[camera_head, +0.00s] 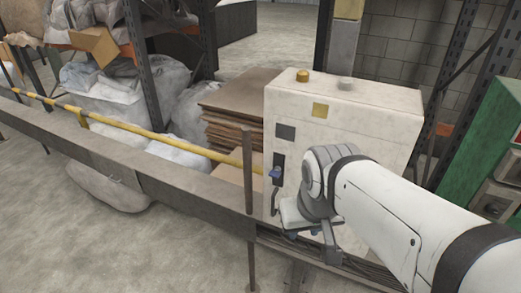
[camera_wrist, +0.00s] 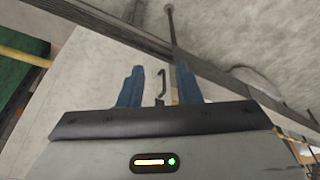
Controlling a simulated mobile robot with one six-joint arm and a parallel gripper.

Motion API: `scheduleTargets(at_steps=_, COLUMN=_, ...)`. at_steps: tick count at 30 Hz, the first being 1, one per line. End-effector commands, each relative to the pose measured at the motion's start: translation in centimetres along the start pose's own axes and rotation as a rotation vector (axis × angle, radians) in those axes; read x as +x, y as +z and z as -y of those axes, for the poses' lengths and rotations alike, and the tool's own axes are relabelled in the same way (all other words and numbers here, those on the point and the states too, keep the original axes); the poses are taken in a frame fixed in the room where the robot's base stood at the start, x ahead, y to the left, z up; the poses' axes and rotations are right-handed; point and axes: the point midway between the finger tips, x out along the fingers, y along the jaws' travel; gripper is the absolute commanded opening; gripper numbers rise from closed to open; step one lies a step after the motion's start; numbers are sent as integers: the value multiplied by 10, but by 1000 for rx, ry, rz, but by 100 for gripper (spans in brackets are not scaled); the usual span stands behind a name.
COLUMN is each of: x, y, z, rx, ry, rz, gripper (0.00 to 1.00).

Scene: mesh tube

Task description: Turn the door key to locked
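A pale cabinet (camera_head: 345,115) carries a dark lock plate (camera_head: 279,160) with a small blue part (camera_head: 275,174) that may be the key. A dark hooked handle hangs just below it; it also shows in the wrist view (camera_wrist: 161,84). My gripper (camera_wrist: 160,78) is open, its two blue fingers spread apart with nothing held. The hooked handle shows in the gap between them, and I cannot tell whether they touch it. In the head view the gripper is beside the cabinet's front, low and right of the lock plate, its fingers mostly hidden by my wrist.
A dark rail (camera_head: 120,165) and a yellow striped bar (camera_head: 140,131) run along the left towards the cabinet. A thin post (camera_head: 249,185) stands just left of the lock. Stacked cardboard (camera_head: 235,105) lies behind. A green machine (camera_head: 490,150) stands right. Floor at lower left is open.

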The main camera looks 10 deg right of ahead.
Motion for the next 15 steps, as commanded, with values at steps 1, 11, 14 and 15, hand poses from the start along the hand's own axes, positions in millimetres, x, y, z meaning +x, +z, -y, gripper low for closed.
scheduleTargets(at_steps=1, x=2, y=-1, z=1, rx=2, ry=-3, rz=-4, gripper=31)
scheduleTargets(at_steps=11, x=66, y=-91, z=57, rx=248, ry=-250, rz=-377, gripper=31)
scheduleTargets(at_steps=14, x=81, y=-134, z=78, rx=423, ry=-368, rz=-551, gripper=31)
scheduleTargets(at_steps=15, x=86, y=-149, z=83, rx=497, ry=-409, rz=-617, gripper=31)
